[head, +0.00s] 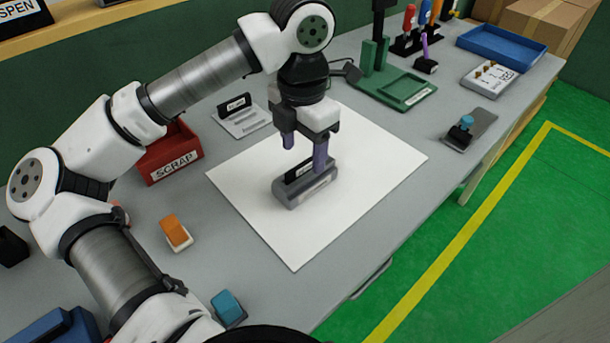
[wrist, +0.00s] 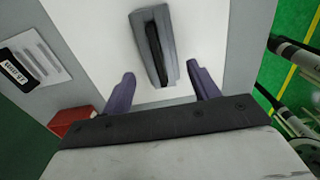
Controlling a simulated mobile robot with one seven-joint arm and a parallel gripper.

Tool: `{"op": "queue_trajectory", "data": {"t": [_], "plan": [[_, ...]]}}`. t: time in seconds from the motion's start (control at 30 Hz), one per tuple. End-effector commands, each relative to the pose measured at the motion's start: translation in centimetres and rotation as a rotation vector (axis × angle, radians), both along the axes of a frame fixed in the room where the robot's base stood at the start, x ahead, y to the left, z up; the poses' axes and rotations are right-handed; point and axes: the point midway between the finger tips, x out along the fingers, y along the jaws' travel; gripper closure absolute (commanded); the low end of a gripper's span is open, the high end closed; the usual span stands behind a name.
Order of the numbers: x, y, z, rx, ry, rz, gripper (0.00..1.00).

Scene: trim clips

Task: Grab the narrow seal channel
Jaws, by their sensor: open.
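A narrow black strip (head: 298,173) with a white label sits in a grey block (head: 312,191) on the white sheet; I take it for the seal channel, but the label is too small to read. In the wrist view the black strip (wrist: 154,49) runs lengthwise along the grey block (wrist: 168,45). My gripper (head: 304,152) points down over the block, its purple fingers open and empty. In the wrist view my gripper (wrist: 161,78) shows the block ahead, between the finger lines. The right finger hides part of the block in the head view.
A second labelled black piece (head: 234,104) stands on a pale plate at the back left. A red SCRAP bin (head: 171,154) is left of the white sheet (head: 365,165). A green fixture (head: 405,92) and blue tray (head: 502,48) stand at the back right. The sheet around the block is clear.

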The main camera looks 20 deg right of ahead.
Motion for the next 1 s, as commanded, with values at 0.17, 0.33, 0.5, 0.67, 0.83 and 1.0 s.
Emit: {"op": "queue_trajectory", "data": {"t": [0.17, 0.33, 0.5, 0.67, 0.83, 1.0], "plan": [[0.2, -0.6, -2.2, -0.001, 0.005, -0.002, 0.4], [0.3, -0.5, -4.3, -0.001, 0.002, -0.001, 0.4], [0.3, -0.5, -4.7, 0.001, 0.0, 0.0, 0.4], [0.3, -0.5, -4.7, 0.0, 0.0, 0.0, 0.47], [0.3, -0.5, -4.7, 0.0, 0.0, 0.0, 0.69], [0.3, -0.5, -4.7, 0.0, 0.0, 0.0, 0.91]]}}
